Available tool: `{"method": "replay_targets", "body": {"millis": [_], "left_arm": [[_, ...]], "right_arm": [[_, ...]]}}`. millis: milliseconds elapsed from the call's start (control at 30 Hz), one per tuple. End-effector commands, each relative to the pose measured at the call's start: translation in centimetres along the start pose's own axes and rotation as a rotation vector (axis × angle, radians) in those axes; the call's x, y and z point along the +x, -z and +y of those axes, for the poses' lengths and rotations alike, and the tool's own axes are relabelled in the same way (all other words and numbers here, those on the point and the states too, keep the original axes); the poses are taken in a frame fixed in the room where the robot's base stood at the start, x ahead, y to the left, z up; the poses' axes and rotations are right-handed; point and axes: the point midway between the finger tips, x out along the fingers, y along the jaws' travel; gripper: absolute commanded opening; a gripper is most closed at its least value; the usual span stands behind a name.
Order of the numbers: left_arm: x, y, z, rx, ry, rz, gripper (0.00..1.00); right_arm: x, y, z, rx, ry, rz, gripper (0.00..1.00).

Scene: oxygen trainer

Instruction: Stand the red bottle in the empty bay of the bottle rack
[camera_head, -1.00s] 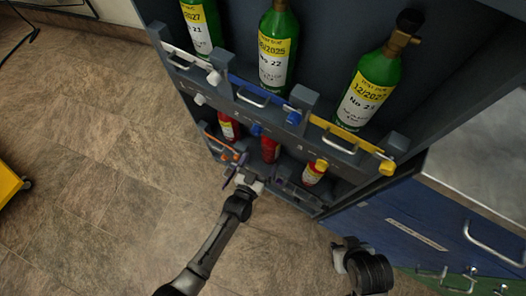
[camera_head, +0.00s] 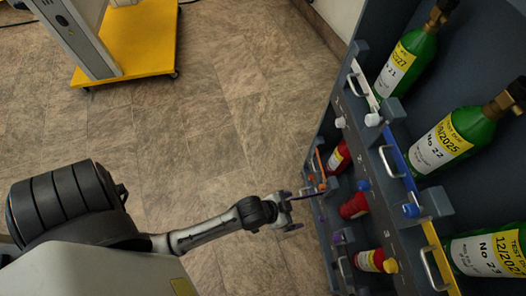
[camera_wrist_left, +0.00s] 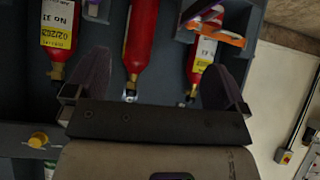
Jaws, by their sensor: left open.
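The bottle rack (camera_head: 388,215) stands at the right in the head view, with red bottles in its lower row: a far one (camera_head: 338,159), a middle one (camera_head: 354,206) and a near one (camera_head: 370,261). In the left wrist view a labelled red bottle (camera_wrist_left: 60,28), an unlabelled-looking one (camera_wrist_left: 140,38) and a third (camera_wrist_left: 201,55) hang with necks toward my gripper. My left gripper (camera_head: 293,208) is open and empty, just outside the lower row; its purple fingers straddle the middle bottle's line in the wrist view (camera_wrist_left: 158,75). I cannot make out an empty bay. My right gripper is not in view.
Green bottles (camera_head: 452,139) stand in the rack's upper row behind handled coloured bars (camera_head: 401,165). A yellow cart (camera_head: 135,50) stands at the far left. Tiled floor (camera_head: 240,110) between is clear.

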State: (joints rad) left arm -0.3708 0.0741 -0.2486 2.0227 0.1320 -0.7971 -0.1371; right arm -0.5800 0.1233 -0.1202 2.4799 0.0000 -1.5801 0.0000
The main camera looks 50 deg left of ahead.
Motion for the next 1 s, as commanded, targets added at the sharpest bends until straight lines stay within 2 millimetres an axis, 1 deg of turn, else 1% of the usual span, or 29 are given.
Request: {"method": "replay_targets", "body": {"millis": [33,200,300,400,500,600,900,1000], "left_arm": [[-2.2,-0.8,-0.6,-0.010,0.017,-0.073,1.00],[-8.8,-3.4,-2.4,-0.052,0.087,-0.311,1.00],[-11.9,-4.4,-3.1,-0.077,0.125,-0.411,1.00],[-14.3,-5.1,-3.5,-0.098,0.153,-0.482,1.00],[-15.7,-5.5,-3.7,-0.109,0.171,-0.525,1.00],[-16.3,-5.6,-3.8,-0.115,0.179,-0.543,1.00],[-16.4,-5.6,-3.8,-0.116,0.180,-0.546,1.00],[-16.6,-5.4,-3.8,-0.116,0.179,-0.546,1.00]], "right_arm": [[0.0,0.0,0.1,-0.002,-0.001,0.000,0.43],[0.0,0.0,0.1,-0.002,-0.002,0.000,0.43],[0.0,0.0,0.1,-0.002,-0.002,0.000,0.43],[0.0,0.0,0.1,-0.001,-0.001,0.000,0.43],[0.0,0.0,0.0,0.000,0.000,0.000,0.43],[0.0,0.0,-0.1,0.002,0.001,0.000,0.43],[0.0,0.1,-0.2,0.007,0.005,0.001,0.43],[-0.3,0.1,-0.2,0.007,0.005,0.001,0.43]]}}
